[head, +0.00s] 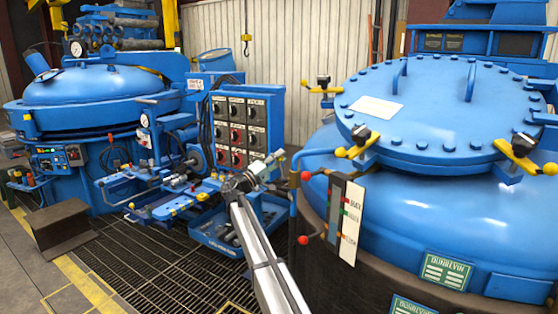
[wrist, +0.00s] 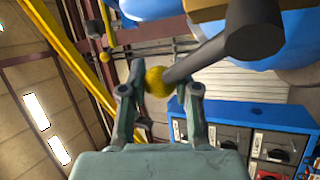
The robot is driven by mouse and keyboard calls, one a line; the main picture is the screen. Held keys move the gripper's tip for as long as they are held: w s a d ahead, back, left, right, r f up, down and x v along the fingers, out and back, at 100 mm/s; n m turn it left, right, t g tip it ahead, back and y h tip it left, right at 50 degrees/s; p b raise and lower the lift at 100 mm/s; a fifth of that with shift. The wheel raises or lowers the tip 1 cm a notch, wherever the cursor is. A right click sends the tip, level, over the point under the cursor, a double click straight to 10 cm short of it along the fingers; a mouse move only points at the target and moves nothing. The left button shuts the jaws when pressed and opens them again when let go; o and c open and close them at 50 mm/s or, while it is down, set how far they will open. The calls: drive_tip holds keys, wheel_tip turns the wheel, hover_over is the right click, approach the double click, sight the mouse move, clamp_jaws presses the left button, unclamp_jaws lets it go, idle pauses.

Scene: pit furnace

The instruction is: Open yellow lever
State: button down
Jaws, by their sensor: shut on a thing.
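In the wrist view a round yellow knob (wrist: 156,83) sits on the end of a thick dark grey lever rod (wrist: 210,55), which runs up to the right. My gripper (wrist: 162,90) has its two grey fingers on either side of this knob and is shut on it. In the head view my gripper (head: 265,167) is at the end of my pale arm, between the control panel and the right furnace; the gripped knob is too small to make out there. Yellow clamp levers (head: 357,147) with dark ends sit around the right furnace lid (head: 440,110), which lies closed.
A blue control panel (head: 237,130) stands just behind my gripper. A blue pipe with red balls (head: 305,177) and a labelled gauge board (head: 351,222) are close on the right. A second blue furnace (head: 95,87) stands at the left. Metal grating (head: 130,255) covers the floor.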

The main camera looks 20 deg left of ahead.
drive_tip(key=c, duration=0.8)
unclamp_jaws()
drive_tip(key=shift+r, duration=0.1)
drive_tip(key=v, duration=1.2)
